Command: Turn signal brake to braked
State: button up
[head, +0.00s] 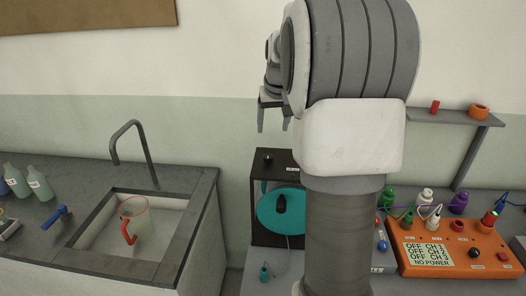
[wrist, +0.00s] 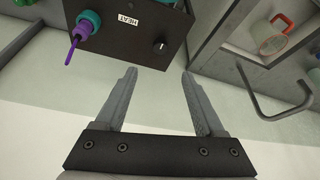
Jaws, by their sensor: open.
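A dark box frame (head: 258,180) stands left of my arm in the head view, with a small black knob (head: 267,159) and a white label (head: 292,168) on top. A teal disc (head: 262,212) with a black hub sits in its front. I cannot tell for sure which part is the signal brake. In the wrist view the box (wrist: 125,30) is at the top, with the knob (wrist: 160,45) bearing a pale mark, and the label upside down. My gripper (wrist: 159,72) is open and empty, its fingertips pointing towards the knob but apart from it. It also shows in the head view (head: 274,118).
A sink (head: 180,225) with a grey tap (head: 135,150) and a clear, red-handled jug (head: 137,228) is at left. An orange control panel (head: 455,250) with cables is at right, below a wall shelf (head: 430,117). My arm hides the middle.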

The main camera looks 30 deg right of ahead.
aim_at(268, 156)
jog(key=p+x, duration=0.1)
jog(key=x, duration=1.3)
jog(key=shift+w+f, duration=0.1)
jog(key=shift+f, duration=0.05)
grip_shut()
